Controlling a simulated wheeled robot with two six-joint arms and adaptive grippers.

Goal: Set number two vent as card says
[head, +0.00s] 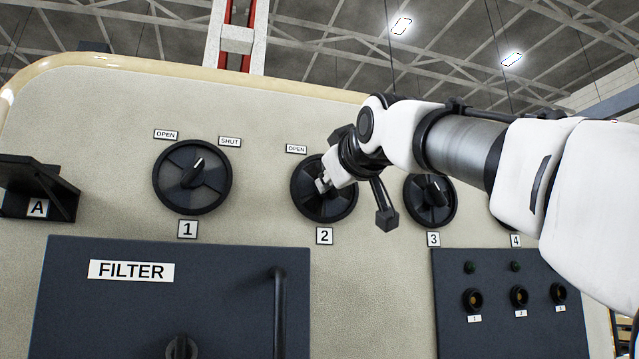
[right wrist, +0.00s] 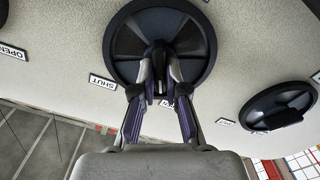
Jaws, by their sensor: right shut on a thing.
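The number two vent (head: 341,205) is a round black dial on the beige panel, above a plate marked 2 (head: 324,236). Its OPEN label (head: 296,149) shows at upper left; my right arm hides its SHUT label in the head view. My right gripper (head: 323,184) is at the dial's middle. In the right wrist view, which is upside down, the gripper (right wrist: 159,76) is shut on the dial's knob (right wrist: 158,48). The SHUT label (right wrist: 102,82) shows there beside the dial (right wrist: 125,45). The fingers cover much of the knob, so its exact pointing is unclear. No card text is readable.
Vent one (head: 192,177) is at left, its pointer toward upper right. Vent three (head: 431,200) is right of vent two, partly behind my arm. Below are a FILTER door (head: 210,300) and a dark socket panel (head: 450,335). A black bracket marked A (head: 60,185) juts out at left.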

